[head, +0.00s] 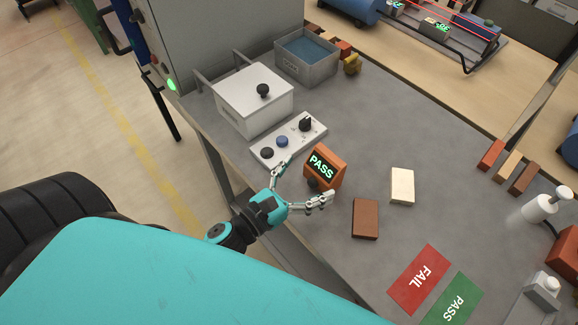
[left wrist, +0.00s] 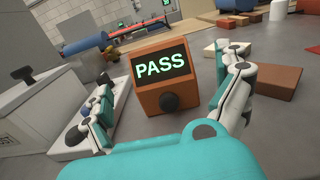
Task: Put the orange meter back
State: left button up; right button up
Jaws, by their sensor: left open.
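The orange meter (head: 326,169) stands upright on the grey bench, its dark screen reading PASS in green. In the left wrist view the meter (left wrist: 168,82) faces me, with a dark round knob low on its front. My left gripper (head: 303,185) is open, its fingers spread on either side of the meter's front. In the left wrist view the gripper (left wrist: 170,105) shows a finger to each side with gaps to the meter; I cannot tell if any fingertip touches it. My right gripper is not in view.
A control panel with knobs (head: 289,140) and a white lidded box (head: 254,100) stand behind left. A brown brick (head: 365,218) and a cream brick (head: 402,186) lie to the right. Red FAIL (head: 419,279) and green PASS (head: 452,300) mats lie at front right. A grey water bin (head: 306,56) stands farther back.

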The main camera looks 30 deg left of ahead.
pick_arm(q)
jog(key=b+v, duration=0.1)
jog(key=v, duration=0.3)
jog(key=shift+s+a+f, duration=0.1)
jog(key=shift+s+f, duration=0.05)
jog(key=shift+s, duration=0.2)
jog(key=shift+s+a+b, duration=0.2)
jog(key=shift+s+b, duration=0.15)
jog(key=shift+s, duration=0.2)
jog(key=shift+r, duration=0.2)
